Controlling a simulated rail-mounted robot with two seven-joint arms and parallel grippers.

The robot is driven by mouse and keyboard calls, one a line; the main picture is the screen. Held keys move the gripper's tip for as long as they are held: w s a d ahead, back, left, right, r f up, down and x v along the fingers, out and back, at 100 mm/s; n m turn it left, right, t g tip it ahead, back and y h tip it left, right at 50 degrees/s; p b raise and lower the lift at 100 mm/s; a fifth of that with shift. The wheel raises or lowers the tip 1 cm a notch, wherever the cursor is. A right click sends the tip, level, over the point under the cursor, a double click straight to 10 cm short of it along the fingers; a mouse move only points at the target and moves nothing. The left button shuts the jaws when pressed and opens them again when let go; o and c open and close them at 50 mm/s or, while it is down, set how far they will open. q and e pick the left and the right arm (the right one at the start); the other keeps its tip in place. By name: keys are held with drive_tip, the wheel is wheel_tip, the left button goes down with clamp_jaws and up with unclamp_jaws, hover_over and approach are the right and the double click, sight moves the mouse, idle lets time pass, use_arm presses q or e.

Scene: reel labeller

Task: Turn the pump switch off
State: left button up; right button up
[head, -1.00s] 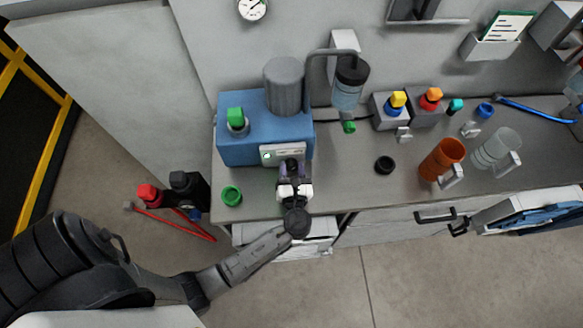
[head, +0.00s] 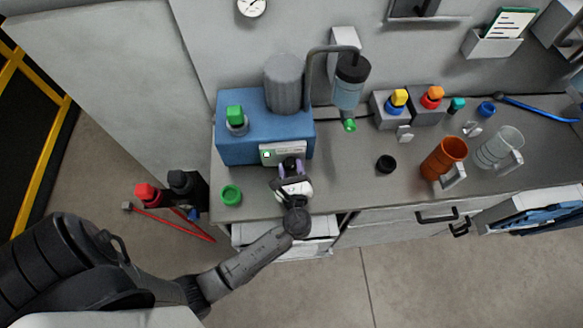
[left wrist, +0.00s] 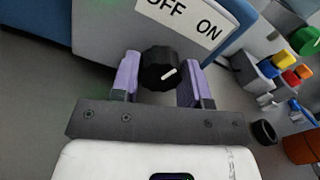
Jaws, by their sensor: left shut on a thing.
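The pump switch is a black knob (left wrist: 158,70) with a white pointer line, on the front of the blue pump unit (head: 240,145). In the left wrist view its pointer slants up and right, toward the ON side of the white OFF/ON label (left wrist: 180,18). My left gripper (head: 291,168) is at the knob, and its purple fingers (left wrist: 155,80) are shut on it from both sides. In the head view the gripper mostly hides the knob. A green light (head: 267,154) shows on the switch panel (head: 282,153). My right gripper is not in view.
A green ring (head: 231,195) lies left of my gripper, near the counter's front edge. A black cap (head: 386,164), an orange mug (head: 443,158) and a clear jug (head: 499,148) stand to the right. The counter between gripper and cap is clear.

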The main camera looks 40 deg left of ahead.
use_arm(q)
drive_tip(key=n+b, duration=0.1)
drive_tip(key=n, duration=0.2)
drive_tip(key=shift+f+n+b, duration=0.15)
drive_tip(key=shift+n+b, duration=0.15)
drive_tip(key=shift+n, duration=0.1)
drive_tip(key=n+b, duration=0.2)
drive_tip(key=n, duration=0.1)
drive_tip(key=n+b, duration=0.2)
drive_tip(key=n, duration=0.2)
drive_tip(key=shift+b, duration=0.3)
drive_tip(key=shift+n+b, duration=0.4)
drive_tip(key=shift+n, duration=0.2)
drive_tip(key=shift+r, duration=0.2)
drive_tip(key=o, duration=0.9)
